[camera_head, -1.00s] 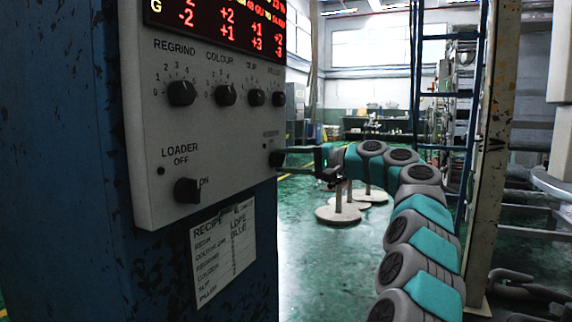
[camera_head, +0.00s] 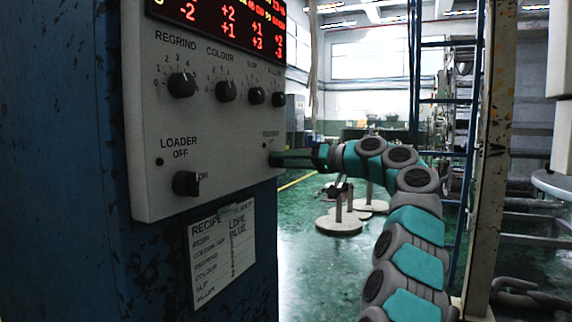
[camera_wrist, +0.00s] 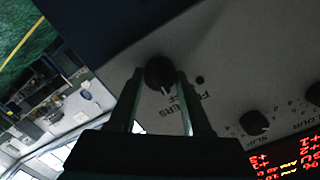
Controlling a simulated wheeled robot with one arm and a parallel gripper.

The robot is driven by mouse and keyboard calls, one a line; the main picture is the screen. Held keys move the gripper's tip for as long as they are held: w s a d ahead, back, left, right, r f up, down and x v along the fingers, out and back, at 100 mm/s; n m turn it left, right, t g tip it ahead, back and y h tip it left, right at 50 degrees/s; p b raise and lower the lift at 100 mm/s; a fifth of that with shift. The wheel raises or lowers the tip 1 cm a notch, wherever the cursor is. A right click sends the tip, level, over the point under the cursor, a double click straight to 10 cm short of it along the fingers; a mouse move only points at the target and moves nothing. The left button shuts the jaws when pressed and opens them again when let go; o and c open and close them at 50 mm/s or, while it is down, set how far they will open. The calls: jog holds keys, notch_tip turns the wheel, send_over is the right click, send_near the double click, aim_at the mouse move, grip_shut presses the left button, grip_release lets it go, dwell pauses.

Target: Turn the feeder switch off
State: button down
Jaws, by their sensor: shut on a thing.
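The feeder switch is a round black knob (camera_wrist: 160,73) on the grey control panel (camera_head: 225,125), with a pale mark at its lower edge in the wrist view. Upside-down lettering starting "FEEDERS" lies beside it, partly behind a finger. The mark points toward this lettering; the exact setting is hard to read. My gripper (camera_wrist: 159,80) is shut on the knob, one finger on each side. In the head view my gripper (camera_head: 274,158) reaches the panel's lower right edge from the right, and its fingers hide most of the knob.
The loader knob (camera_head: 186,183) sits at the panel's lower left. Several dial knobs run along the row above, including one at the right end (camera_head: 278,99). A red display (camera_head: 225,22) is on top. A recipe sheet (camera_head: 222,248) hangs below. A post (camera_head: 490,150) stands right of my arm.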

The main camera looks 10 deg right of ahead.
jog(key=shift+a+f+n, duration=0.1)
jog(key=shift+n, duration=0.2)
dwell(0.4)
jog(key=shift+c, duration=1.7)
grip_release()
jog(key=v, duration=0.8)
